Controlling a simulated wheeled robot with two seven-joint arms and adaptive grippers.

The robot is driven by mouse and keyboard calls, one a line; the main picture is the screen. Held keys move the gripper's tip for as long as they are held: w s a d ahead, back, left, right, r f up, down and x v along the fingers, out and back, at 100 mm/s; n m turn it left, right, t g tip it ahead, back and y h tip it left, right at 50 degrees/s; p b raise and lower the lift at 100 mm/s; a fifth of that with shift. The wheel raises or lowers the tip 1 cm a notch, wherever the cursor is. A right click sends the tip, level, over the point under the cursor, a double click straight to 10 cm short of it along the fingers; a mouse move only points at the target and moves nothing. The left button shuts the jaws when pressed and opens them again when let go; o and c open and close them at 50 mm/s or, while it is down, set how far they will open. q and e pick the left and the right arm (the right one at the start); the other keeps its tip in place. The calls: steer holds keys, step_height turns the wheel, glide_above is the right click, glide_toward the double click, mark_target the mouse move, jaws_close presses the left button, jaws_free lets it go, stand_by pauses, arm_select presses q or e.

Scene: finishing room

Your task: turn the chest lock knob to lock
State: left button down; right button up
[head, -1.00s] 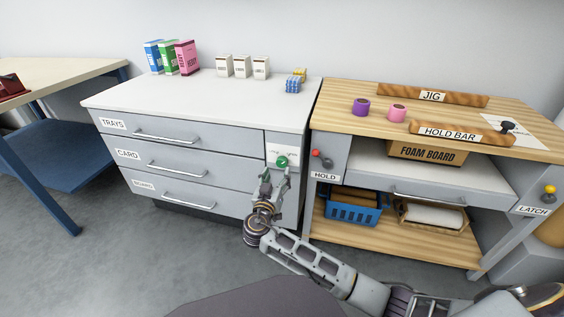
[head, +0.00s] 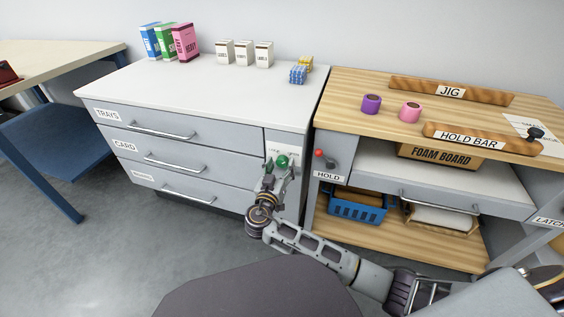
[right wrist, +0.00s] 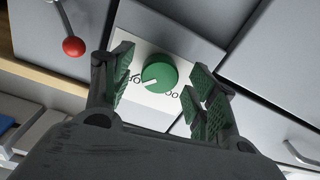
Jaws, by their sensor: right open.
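The chest (head: 190,85) is grey with a white top and drawers labelled TRAYS and CARD. Its green lock knob (head: 282,161) sits on a pale plate at the right end of the front. In the right wrist view the knob (right wrist: 159,77) is round with a white pointer mark, and lettering on the plate is partly hidden. My right gripper (head: 279,172) is at the knob. In the right wrist view its open fingers (right wrist: 160,88) stand on either side of the knob, with gaps to both sides. My left gripper is not in view.
A wooden bench (head: 350,90) stands close right of the chest, with a red-balled HOLD lever (head: 322,156) near my right gripper. The red ball (right wrist: 74,46) also shows in the right wrist view. A blue-framed table (head: 50,130) stands at left; grey floor lies between.

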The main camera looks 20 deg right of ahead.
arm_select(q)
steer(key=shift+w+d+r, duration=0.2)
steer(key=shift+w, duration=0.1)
arm_select(e)
steer(key=shift+w, duration=0.15)
steer(key=c, duration=1)
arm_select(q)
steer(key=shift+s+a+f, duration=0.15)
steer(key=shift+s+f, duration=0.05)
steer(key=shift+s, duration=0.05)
arm_select(e)
steer(key=shift+c, duration=0.2)
